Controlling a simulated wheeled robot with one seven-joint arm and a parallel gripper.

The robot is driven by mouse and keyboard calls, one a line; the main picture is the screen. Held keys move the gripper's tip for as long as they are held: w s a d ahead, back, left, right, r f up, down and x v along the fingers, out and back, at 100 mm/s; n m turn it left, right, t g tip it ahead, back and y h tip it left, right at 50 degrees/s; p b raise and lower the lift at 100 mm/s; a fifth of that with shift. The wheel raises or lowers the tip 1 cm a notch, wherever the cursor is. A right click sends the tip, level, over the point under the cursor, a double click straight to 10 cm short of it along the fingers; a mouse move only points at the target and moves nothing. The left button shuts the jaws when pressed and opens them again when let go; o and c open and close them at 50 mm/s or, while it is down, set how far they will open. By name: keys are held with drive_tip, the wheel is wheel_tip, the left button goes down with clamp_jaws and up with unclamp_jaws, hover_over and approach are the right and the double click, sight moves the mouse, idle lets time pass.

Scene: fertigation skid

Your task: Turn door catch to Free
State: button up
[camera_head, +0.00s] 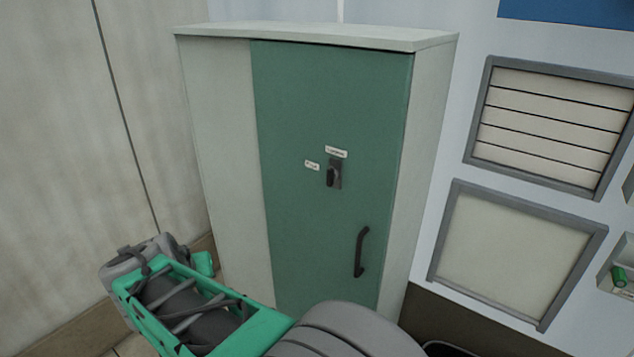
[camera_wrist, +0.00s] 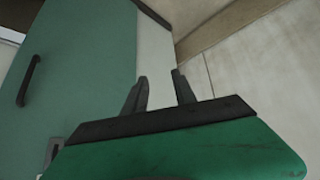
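The door catch (camera_head: 332,176) is a small dark knob on a grey plate, near the middle of a green cabinet door (camera_head: 290,120). The knob looks roughly upright. Two small white labels sit by it, one above (camera_head: 336,152) and one at its upper left (camera_head: 311,165); their text is too small to read. In the wrist view the catch plate (camera_wrist: 53,150) shows at the lower left, partly hidden by my gripper's body. My gripper (camera_wrist: 158,88) has its two dark fingers apart with nothing between them. It is clear of the catch, off to the left of the door in the head view.
A black handle (camera_head: 361,252) is on the door below the catch; the door looks closed. The pale cabinet (camera_head: 222,130) stands near a wall at left. Grey-framed panels (camera_head: 550,120) are on the wall at right. The space before the catch looks free.

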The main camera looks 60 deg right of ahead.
drive_tip(key=s+d+r+m+g+h, duration=0.15)
drive_tip(key=d+m+h, duration=0.25)
drive_tip(key=d, duration=0.8)
drive_tip(key=m+g+h+b, duration=0.2)
drive_tip(key=m+g+h, duration=0.4)
drive_tip(key=m+h, duration=0.1)
approach(328, 177)
drive_tip(key=d, duration=0.3)
drive_tip(key=d+p, duration=0.1)
drive_tip(key=d, duration=0.1)
drive_tip(key=s+d+p, duration=0.1)
drive_tip(key=d, duration=0.2)
drive_tip(key=shift+s+f, duration=0.1)
drive_tip(key=shift+d, duration=0.25)
drive_tip(key=shift+c, duration=0.2)
clamp_jaws()
